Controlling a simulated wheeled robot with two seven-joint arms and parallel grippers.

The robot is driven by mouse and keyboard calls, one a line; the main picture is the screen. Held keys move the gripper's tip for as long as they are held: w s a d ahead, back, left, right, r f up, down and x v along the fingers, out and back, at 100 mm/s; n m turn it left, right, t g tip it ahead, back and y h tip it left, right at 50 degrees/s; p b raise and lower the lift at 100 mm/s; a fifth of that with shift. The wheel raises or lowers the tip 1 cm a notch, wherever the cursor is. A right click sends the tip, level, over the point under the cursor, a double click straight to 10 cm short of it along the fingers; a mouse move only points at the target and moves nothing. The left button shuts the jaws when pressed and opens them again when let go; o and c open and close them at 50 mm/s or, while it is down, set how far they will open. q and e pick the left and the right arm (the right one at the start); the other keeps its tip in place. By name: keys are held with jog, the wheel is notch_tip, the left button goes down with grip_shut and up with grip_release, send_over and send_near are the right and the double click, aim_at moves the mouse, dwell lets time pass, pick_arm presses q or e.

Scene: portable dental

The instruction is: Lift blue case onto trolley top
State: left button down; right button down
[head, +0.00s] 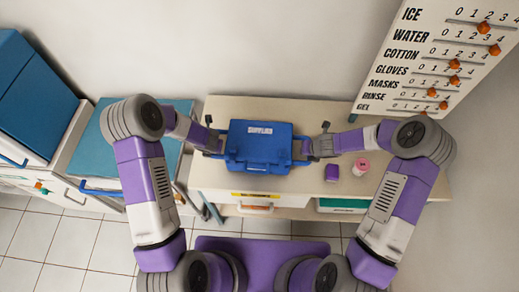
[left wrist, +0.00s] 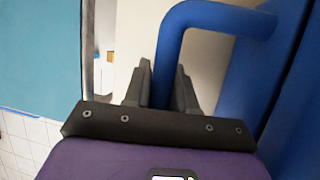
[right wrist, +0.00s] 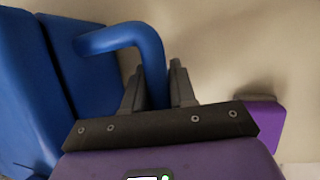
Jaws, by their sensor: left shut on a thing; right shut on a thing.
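The blue case (head: 258,148) is over the cream trolley top (head: 310,114) in the head view, with a white label on its upper face. My left gripper (head: 218,146) is shut on the handle at the case's left side; the left wrist view shows the blue handle (left wrist: 172,50) between the fingers. My right gripper (head: 311,148) is shut on the handle at the right side; the right wrist view shows that handle (right wrist: 150,50) between the fingers. The case looks level. I cannot tell whether its underside touches the trolley top.
A purple block (head: 332,173) and a pink-topped jar (head: 361,166) stand on the trolley top right of the case. A teal-topped cabinet (head: 115,128) is on the left. A board with orange sliders (head: 440,55) stands at the back right. The wall is behind the trolley.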

pick_arm(q)
jog(key=shift+r, duration=0.25)
pick_arm(e)
jog(key=shift+r, duration=0.2)
